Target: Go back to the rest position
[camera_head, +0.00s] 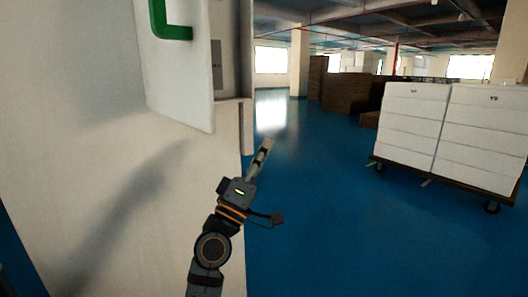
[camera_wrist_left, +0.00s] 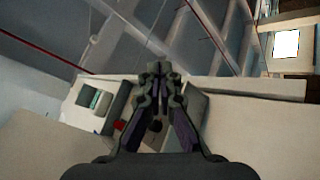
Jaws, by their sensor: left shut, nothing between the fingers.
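My left gripper (camera_head: 266,146) is raised in the head view, pointing up and away, just right of a pale wall. It is shut and empty. The left wrist view shows its two dark fingers (camera_wrist_left: 156,68) meeting at the tips. Behind them in that view are the ceiling and pale wall-like surfaces. My right gripper is not in view.
A white panel (camera_head: 180,75) with a green handle-like part (camera_head: 166,25) stands out from the pale wall (camera_head: 75,150), close to my left arm. White stacked boxes on a wheeled cart (camera_head: 450,176) stand at the right. The blue floor (camera_head: 340,235) between is clear.

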